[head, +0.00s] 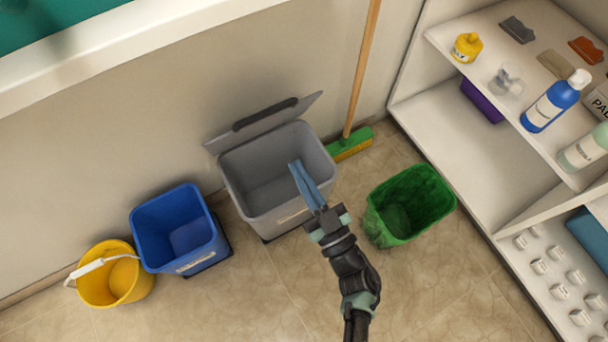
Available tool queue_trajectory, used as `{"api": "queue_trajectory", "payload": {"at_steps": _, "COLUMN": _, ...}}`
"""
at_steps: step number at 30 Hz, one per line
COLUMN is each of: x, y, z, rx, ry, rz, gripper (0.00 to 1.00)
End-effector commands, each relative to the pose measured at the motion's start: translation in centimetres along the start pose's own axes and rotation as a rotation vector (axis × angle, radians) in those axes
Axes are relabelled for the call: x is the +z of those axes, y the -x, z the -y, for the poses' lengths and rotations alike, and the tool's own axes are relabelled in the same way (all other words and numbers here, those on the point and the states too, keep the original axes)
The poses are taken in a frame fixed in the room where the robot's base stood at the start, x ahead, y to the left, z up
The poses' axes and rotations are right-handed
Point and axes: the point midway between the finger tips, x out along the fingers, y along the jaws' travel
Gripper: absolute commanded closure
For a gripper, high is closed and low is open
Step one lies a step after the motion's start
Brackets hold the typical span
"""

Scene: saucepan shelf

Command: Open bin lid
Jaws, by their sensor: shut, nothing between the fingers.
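A grey bin (265,208) stands against the wall between the blue bin and the green basket. Its lid (264,119) is raised and stands up at the back, near the wall, with a dark strip along it. The inside of the grey bin shows and looks empty. My gripper (296,167) reaches over the right part of the grey bin's opening. Its blue fingers are shut together with nothing between them, apart from the lid in the picture. Part of the bin's right front is hidden by my gripper.
A blue bin (178,228) and a yellow bucket (115,273) stand to the left. A green basket (408,205) stands to the right. A broom (350,144) leans behind it. White shelves (440,120) with bottles fill the right side. The floor in front is clear.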

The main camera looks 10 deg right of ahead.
Motion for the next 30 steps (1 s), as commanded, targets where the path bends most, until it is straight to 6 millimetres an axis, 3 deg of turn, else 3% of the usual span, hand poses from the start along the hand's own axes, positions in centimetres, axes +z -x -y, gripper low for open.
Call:
{"api": "queue_trajectory", "payload": {"at_steps": 6, "x": 0.2, "y": -5.0, "z": 0.0, "rx": -0.001, "ry": 0.0, "rz": -0.004, "gripper": 1.0}}
{"api": "queue_trajectory", "payload": {"at_steps": 13, "x": 0.2, "y": -8.7, "z": 0.0, "rx": 0.0, "ry": 0.0, "rz": -0.003, "gripper": 1.0}}
{"api": "queue_trajectory", "payload": {"at_steps": 19, "x": 0.1, "y": -10.0, "z": 0.0, "rx": 0.002, "ry": -0.001, "rz": -0.001, "gripper": 1.0}}
{"api": "queue_trajectory", "payload": {"at_steps": 30, "x": -0.1, "y": -10.2, "z": 0.0, "rx": 0.002, "ry": -0.002, "rz": 0.001, "gripper": 1.0}}
